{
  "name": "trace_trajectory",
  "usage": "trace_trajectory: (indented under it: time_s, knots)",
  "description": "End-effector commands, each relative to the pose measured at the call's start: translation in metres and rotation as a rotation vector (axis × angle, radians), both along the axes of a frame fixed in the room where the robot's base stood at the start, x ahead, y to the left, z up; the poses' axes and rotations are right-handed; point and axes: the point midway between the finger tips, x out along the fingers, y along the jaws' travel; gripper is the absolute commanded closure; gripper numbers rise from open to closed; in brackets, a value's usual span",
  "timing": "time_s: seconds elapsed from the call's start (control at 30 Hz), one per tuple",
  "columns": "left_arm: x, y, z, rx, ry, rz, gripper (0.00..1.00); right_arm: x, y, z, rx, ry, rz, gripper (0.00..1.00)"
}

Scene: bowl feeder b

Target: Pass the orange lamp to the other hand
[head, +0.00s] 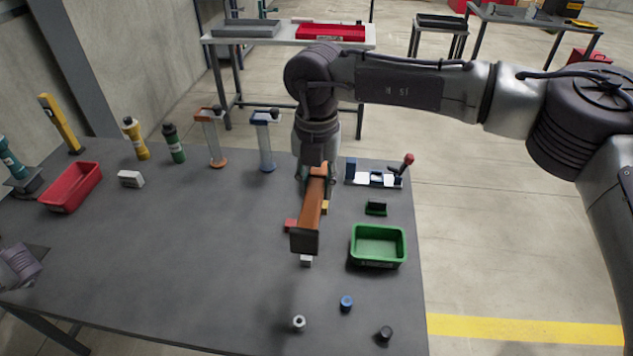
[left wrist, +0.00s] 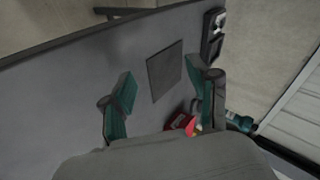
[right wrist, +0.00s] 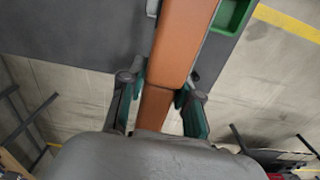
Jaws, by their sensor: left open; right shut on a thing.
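The orange lamp (head: 311,205) is a long orange bar with a dark end. It is held above the right part of the table, pointing toward the front. My right gripper (head: 316,176) is shut on its far end; the right wrist view shows the lamp (right wrist: 178,50) between the teal finger pads of the gripper (right wrist: 160,98). My left gripper (left wrist: 165,100) is open and empty above the table's left part, with a dark square (left wrist: 165,70) on the table beyond its fingers. In the head view only part of my left arm shows at the left edge.
A green bin (head: 378,246) stands right of the lamp and a red bin (head: 71,187) at the left. Bottles (head: 174,143) and two upright stands (head: 265,142) line the back. Small knobs (head: 346,303) lie at the front right. The table's middle (head: 190,240) is clear.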

Motion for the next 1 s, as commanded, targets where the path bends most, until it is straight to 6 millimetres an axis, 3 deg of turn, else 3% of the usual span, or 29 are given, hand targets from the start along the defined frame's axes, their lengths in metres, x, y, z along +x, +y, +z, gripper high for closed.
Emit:
trace_trajectory:
  time_s: [0.03, 0.1, 0.2, 0.27, 0.37, 0.57, 0.8, 1.0]
  knots:
    - [-0.015, 0.027, -0.002, 0.042, -0.043, 0.017, 0.4, 0.0, 0.0, 0.001, 0.001, -0.001, 0.0, 1.0]
    - [-0.032, 0.059, -0.005, 0.08, -0.113, 0.019, 0.4, 0.0, 0.0, 0.001, 0.001, -0.001, 0.0, 1.0]
    - [-0.062, 0.094, -0.015, 0.092, -0.182, -0.005, 0.4, 0.0, 0.0, 0.0, 0.001, -0.001, 0.0, 1.0]
    - [-0.082, 0.099, -0.036, 0.056, -0.192, -0.033, 0.4, 0.0, 0.0, 0.0, 0.001, -0.001, 0.0, 1.0]
    - [-0.095, 0.08, -0.078, -0.02, -0.178, -0.07, 0.4, 0.0, 0.0, 0.001, 0.001, -0.001, 0.0, 1.0]
    - [-0.11, 0.018, -0.156, -0.133, -0.115, -0.127, 0.4, 0.0, 0.0, 0.001, 0.001, -0.001, 0.0, 1.0]
    - [-0.131, -0.078, -0.243, -0.261, -0.036, -0.19, 0.4, 0.0, 0.0, 0.001, 0.001, -0.001, 0.0, 1.0]
    - [-0.158, -0.166, -0.304, -0.367, 0.026, -0.232, 0.4, 0.0, 0.0, 0.001, 0.001, -0.001, 0.0, 1.0]
